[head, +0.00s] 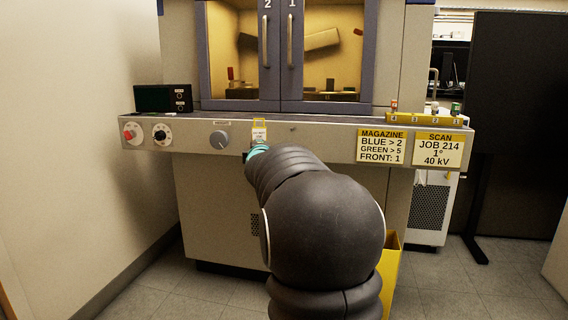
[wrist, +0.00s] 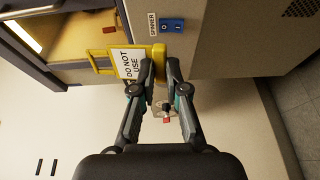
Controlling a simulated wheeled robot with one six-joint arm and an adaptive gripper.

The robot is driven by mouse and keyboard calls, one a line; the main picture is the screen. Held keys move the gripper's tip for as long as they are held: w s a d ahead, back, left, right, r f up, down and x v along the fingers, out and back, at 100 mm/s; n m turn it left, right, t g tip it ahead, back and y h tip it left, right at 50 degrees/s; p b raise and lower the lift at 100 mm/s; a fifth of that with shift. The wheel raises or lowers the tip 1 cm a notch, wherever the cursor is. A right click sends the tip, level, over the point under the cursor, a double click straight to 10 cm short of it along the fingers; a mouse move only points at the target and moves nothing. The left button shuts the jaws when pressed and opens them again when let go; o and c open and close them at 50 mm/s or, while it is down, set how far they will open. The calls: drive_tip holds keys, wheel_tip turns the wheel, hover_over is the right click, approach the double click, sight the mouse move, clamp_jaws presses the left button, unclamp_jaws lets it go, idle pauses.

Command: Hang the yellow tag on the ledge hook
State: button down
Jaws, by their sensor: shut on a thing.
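The yellow tag (head: 259,134) is upright in front of the ledge face (head: 320,140) in the head view, with its yellow loop at the top. In the wrist view the tag (wrist: 126,64) reads "DO NOT USE" and appears turned on its side. My gripper (wrist: 160,62) is shut on the tag's yellow lower end. In the head view my gripper (head: 256,150) is mostly hidden behind my arm.
A red knob (head: 131,134) is farther left. A blue switch (wrist: 172,25) marked "SPINNER" is near the fingers. Cabinet doors (head: 280,50) stand above, and a yellow vial rack (head: 425,118) sits at the ledge's right.

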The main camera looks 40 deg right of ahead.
drive_tip(key=s+d+f+m+h+b, duration=0.2)
drive_tip(key=s+d+f+h, duration=0.1)
drive_tip(key=s+d+h, duration=0.1)
drive_tip(key=shift+s+d+f+m+g+h, duration=0.35)
drive_tip(key=shift+d+h, duration=0.35)
drive_tip(key=shift+d, duration=0.3)
drive_tip(key=shift+r+p, duration=0.35)
drive_tip(key=shift+p, duration=0.65)
drive_tip(key=shift+r+g+y+p, duration=0.1)
drive_tip(key=shift+g+y+p, duration=0.25)
drive_tip(key=shift+p, duration=0.55)
drive_tip(key=shift+w+d+f+p, duration=0.15)
drive_tip(key=shift+w+d+p, duration=0.2)
drive_tip(key=shift+w+d, duration=0.55)
drive_tip(key=shift+w+d+f+p, duration=0.15)
drive_tip(key=shift+w+d+p, duration=0.2)
drive_tip(key=shift+w+d, duration=0.5)
drive_tip(key=shift+d+p, duration=0.25)
drive_tip(key=shift+p, duration=0.1)
